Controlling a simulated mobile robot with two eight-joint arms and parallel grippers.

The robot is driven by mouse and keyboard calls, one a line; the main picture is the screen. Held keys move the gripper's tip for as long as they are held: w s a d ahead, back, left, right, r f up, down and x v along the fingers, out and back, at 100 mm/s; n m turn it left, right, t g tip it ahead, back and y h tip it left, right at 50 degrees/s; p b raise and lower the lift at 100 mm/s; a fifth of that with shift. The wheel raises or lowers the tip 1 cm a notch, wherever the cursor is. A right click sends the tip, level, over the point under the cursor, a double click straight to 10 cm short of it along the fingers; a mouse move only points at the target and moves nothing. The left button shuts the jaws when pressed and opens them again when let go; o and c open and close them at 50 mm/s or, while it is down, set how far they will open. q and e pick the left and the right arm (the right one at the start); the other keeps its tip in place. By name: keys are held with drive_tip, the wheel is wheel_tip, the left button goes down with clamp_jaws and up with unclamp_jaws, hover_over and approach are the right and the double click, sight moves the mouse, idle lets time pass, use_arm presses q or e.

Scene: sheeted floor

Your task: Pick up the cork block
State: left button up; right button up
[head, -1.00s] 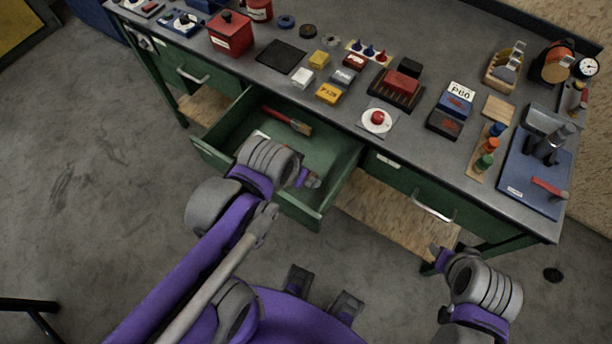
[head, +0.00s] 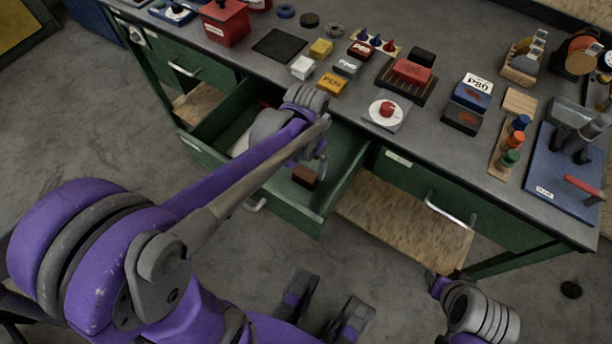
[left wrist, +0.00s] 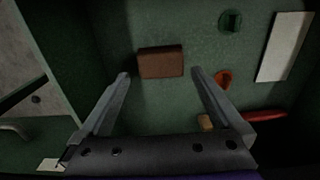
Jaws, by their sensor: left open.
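The cork block, a small brown block (head: 306,176), lies on the floor of the open green drawer, towards its front. In the left wrist view the block (left wrist: 161,62) lies just beyond my fingertips, roughly centred between them and not gripped. My left gripper (head: 320,163) reaches into the drawer above and slightly right of the block; its fingers are partly hidden by my own arm. In the left wrist view the gripper (left wrist: 160,75) is open and empty. My right arm is low at the right, and its gripper (head: 437,284) shows too little to judge its jaws.
The drawer (head: 296,212) has walls close around my left gripper. It also holds a white strip (left wrist: 284,46), a green piece (left wrist: 230,21) and a red handle (left wrist: 264,115). The bench top (head: 375,150) above carries several blocks and tools.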

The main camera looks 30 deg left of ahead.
sight(306, 173)
use_arm(q)
wheel_tip(306, 173, down, 6)
drive_tip(key=shift+r+b, duration=0.25)
drive_tip(key=shift+b, duration=0.45)
drive_tip(key=c, duration=1.3)
wheel_tip(306, 173, up, 10)
drive_tip(key=shift+r+p, duration=0.1)
drive_tip(key=shift+p, duration=1.15)
